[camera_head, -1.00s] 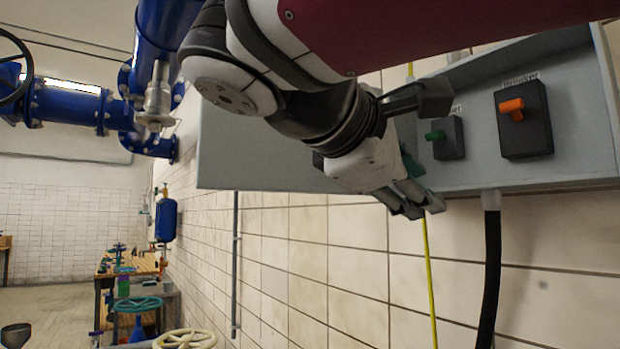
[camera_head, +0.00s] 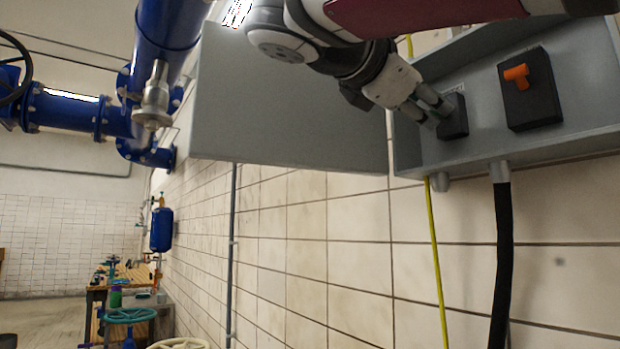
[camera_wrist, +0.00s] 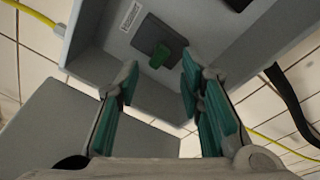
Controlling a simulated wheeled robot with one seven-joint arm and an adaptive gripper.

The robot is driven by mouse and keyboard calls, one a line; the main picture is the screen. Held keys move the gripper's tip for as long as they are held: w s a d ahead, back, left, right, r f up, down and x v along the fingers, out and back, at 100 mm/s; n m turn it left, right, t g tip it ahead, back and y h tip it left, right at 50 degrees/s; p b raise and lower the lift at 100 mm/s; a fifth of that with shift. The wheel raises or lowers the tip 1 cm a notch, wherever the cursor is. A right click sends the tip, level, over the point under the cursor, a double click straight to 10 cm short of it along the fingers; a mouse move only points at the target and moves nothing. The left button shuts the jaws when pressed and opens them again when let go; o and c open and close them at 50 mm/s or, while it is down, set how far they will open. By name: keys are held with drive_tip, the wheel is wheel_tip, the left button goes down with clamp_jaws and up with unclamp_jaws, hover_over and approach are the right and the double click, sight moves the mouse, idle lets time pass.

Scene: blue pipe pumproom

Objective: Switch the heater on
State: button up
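A dark switch with a green knob (camera_wrist: 160,57) is fixed to the grey control panel. In the wrist view it is upright between and just beyond the two fingertips of my gripper (camera_wrist: 158,78). The fingers have teal pads and are apart, with nothing between them. In the head view my gripper (camera_head: 438,108) reaches the switch's black base (camera_head: 455,119); the green knob is mostly hidden behind the fingers. Whether a finger touches the knob cannot be told.
A larger black switch with an orange knob (camera_head: 516,76) is to the right on the same grey panel (camera_head: 590,95). A grey cover (camera_head: 290,110) stands out to the left. A black cable (camera_head: 502,250) and a yellow cable (camera_head: 437,260) hang below. The tiled wall below is clear.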

drive_tip(key=shift+x, duration=2.15)
